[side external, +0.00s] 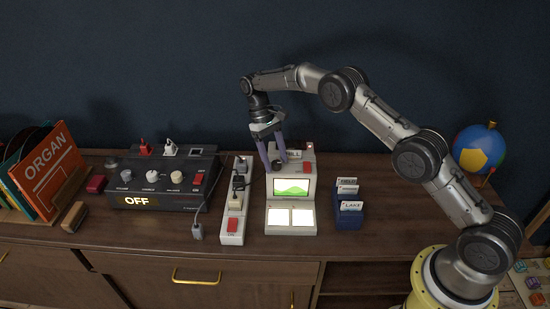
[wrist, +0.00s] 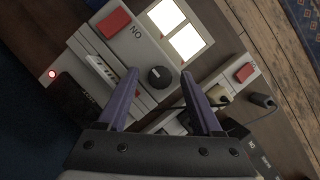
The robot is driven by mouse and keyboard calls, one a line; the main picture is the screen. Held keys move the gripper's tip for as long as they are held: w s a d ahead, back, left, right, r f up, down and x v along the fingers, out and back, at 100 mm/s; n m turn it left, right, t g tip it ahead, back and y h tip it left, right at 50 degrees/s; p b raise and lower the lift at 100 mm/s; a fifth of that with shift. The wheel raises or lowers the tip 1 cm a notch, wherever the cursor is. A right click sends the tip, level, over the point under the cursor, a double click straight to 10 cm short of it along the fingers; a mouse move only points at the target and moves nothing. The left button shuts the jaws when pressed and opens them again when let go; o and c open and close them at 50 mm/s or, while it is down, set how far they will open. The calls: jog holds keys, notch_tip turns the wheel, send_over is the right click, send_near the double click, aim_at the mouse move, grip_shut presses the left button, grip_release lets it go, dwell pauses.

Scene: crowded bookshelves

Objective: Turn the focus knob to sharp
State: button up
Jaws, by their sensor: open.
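The grey slide viewer (side external: 306,188) stands on the wooden cabinet top, its screen (side external: 292,187) lit with a green hill picture. Below the screen are two bright white panels, which also show in the wrist view (wrist: 187,41). The dark round focus knob (wrist: 158,77) sits on the viewer's top face, with a pale pointer mark. My gripper (side external: 276,164) is open above the viewer's top left part. In the wrist view its purple fingers (wrist: 160,76) appear on either side of the knob. I cannot tell whether they touch it or how far above it they are.
A red switch (wrist: 113,22) and a slide slot (wrist: 101,66) lie near the knob. A white power strip (side external: 235,205) with plugs stands close left, and a black control box (side external: 160,190) reading OFF beyond it. A blue card holder (side external: 348,214) stands at right.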

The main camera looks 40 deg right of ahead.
jog(key=shift+r, duration=0.1)
jog(key=v, duration=0.6)
jog(key=shift+w, duration=0.15)
jog(key=shift+w+r, duration=0.15)
jog(key=shift+r, duration=0.4)
